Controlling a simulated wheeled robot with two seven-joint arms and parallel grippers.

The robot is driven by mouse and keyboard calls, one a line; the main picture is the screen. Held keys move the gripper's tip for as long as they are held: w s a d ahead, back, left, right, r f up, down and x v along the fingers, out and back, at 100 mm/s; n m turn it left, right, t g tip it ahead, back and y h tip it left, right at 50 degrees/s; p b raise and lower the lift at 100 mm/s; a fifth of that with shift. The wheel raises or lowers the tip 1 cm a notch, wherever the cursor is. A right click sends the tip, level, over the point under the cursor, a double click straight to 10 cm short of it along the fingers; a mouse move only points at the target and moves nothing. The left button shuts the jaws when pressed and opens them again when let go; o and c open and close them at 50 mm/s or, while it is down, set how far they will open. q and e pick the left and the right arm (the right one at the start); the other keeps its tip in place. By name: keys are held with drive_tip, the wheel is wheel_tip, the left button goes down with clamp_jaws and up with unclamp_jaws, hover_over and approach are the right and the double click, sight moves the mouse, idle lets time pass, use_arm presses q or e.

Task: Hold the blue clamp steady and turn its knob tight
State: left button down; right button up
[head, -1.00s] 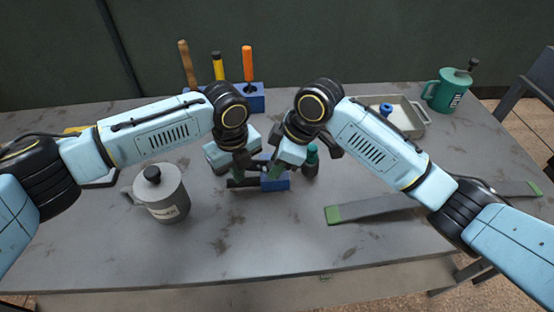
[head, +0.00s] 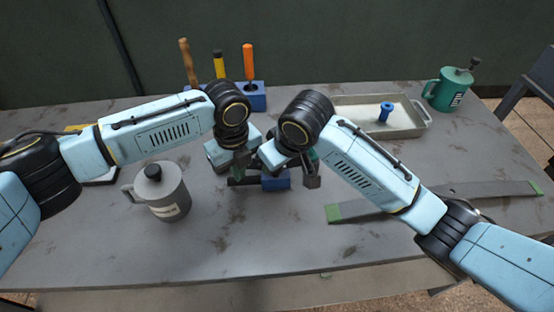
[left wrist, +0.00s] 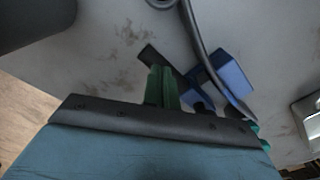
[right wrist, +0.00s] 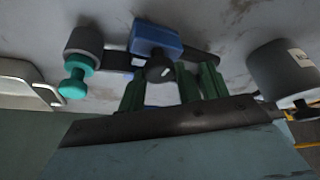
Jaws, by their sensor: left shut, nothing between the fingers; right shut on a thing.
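The blue clamp (head: 275,181) sits on the table in the middle of the head view, its dark bar running left. In the right wrist view, its blue body (right wrist: 157,38) and black knob (right wrist: 160,67) show. My right gripper (right wrist: 160,85) is shut on the knob, its green fingers on either side. My left gripper (head: 239,166) is beside the clamp over the bar. In the left wrist view its green fingers (left wrist: 162,87) are together and empty, near the dark bar and left of the blue body (left wrist: 232,75). The right fingertips are mostly hidden in the head view.
A teal-knobbed grey part (right wrist: 78,65) stands close to the clamp. A blue rack (head: 255,97) with handled tools is behind.

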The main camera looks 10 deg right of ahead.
idle(0.3)
drive_tip(key=o, duration=1)
drive_tip(key=shift+c, duration=0.2)
drive_tip(key=v, duration=1.2)
drive_tip(key=shift+s+a, duration=0.1)
drive_tip(key=shift+a, duration=0.05)
